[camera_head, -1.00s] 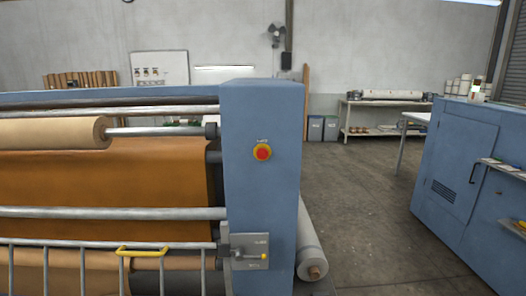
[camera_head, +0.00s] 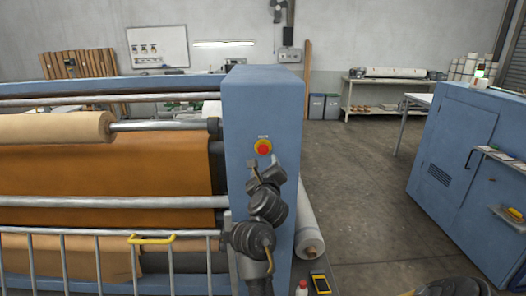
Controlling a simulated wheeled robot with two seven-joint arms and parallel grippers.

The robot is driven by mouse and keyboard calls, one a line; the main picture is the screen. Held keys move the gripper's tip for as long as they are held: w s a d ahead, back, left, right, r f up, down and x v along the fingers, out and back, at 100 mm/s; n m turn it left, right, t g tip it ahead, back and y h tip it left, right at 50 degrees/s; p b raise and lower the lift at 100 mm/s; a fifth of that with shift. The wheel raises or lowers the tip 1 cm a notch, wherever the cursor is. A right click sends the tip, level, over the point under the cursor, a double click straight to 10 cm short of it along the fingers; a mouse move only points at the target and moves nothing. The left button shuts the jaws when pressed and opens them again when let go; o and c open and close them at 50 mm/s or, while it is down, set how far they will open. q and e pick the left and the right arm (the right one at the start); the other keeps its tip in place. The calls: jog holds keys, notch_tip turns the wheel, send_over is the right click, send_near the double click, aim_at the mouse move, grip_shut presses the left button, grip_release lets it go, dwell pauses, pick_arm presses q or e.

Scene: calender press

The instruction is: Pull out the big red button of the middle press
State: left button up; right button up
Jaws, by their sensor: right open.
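My right gripper (camera_head: 264,164) is raised in front of the column, just below the button in the picture. Its jaws are open and empty, and I see no contact with the button. The depth gap between them is hard to judge. My right wrist and forearm hide the grey lever box lower on the column. My left gripper is out of view.
A railing with a yellow handle (camera_head: 151,239) stands in front of the press rollers at left. A white roll (camera_head: 309,238) lies beside the column. A yellow device (camera_head: 321,284) shows at the bottom. A blue cabinet (camera_head: 465,160) stands at right, with open floor between.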

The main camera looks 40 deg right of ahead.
aim_at(263, 151)
jog(key=p+x, duration=0.3)
jog(key=x, duration=0.8)
jog(key=shift+f, duration=0.1)
grip_shut()
jog(key=shift+s+a+f, duration=0.15)
jog(key=shift+s+a, duration=0.2)
jog(key=shift+s+a+b, duration=0.25)
jog(key=shift+s+b, duration=0.05)
jog(key=shift+s, duration=0.1)
grip_release()
